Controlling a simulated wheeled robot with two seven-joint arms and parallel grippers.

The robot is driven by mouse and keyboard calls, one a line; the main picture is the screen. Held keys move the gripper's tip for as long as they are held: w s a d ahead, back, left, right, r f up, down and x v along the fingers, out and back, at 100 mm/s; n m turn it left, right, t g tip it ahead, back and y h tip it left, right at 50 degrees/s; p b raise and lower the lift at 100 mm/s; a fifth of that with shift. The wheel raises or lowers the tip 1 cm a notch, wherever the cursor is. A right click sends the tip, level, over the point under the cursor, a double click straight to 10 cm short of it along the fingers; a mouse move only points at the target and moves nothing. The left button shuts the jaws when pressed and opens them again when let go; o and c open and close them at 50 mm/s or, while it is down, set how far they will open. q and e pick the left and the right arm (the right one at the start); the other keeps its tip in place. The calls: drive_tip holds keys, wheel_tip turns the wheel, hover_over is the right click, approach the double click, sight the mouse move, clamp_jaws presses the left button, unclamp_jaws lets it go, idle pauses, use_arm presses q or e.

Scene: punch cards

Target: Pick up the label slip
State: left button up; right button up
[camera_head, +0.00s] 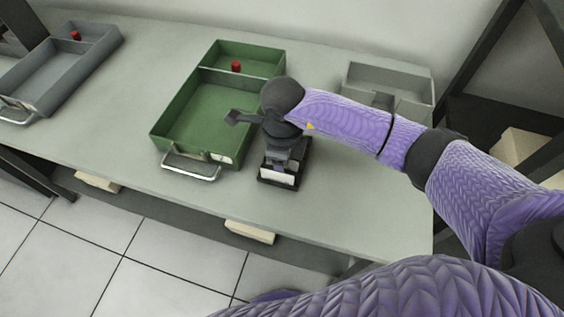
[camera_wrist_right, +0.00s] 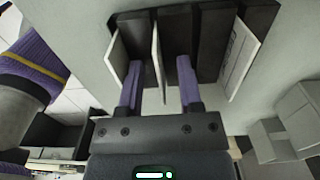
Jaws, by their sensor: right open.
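A small black slotted holder (camera_head: 291,182) stands on the table to the right of the green drawer, with a white slip (camera_head: 277,174) at its front. In the right wrist view the holder (camera_wrist_right: 208,66) carries upright white slips: one at left (camera_wrist_right: 118,52), a thin edge-on one in the middle (camera_wrist_right: 156,55) and a wider one at right (camera_wrist_right: 241,58). My right gripper (camera_wrist_right: 159,88) is open above the holder, its two purple fingers on either side of the middle slip. I cannot tell whether they touch it. Which slip is the label slip is unclear. My left gripper is not in view.
A green drawer (camera_head: 157,132) with a red peg (camera_head: 236,67) stands left of the holder. A grey drawer (camera_head: 60,95) with another red peg (camera_head: 76,36) is at far left. A grey tray (camera_head: 415,110) stands at the right, partly behind my arm. Bare table (camera_head: 130,90) lies between the drawers.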

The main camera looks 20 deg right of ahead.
clamp_jaws()
drive_tip(key=shift+w+r, duration=0.1)
drive_tip(key=shift+r, duration=0.05)
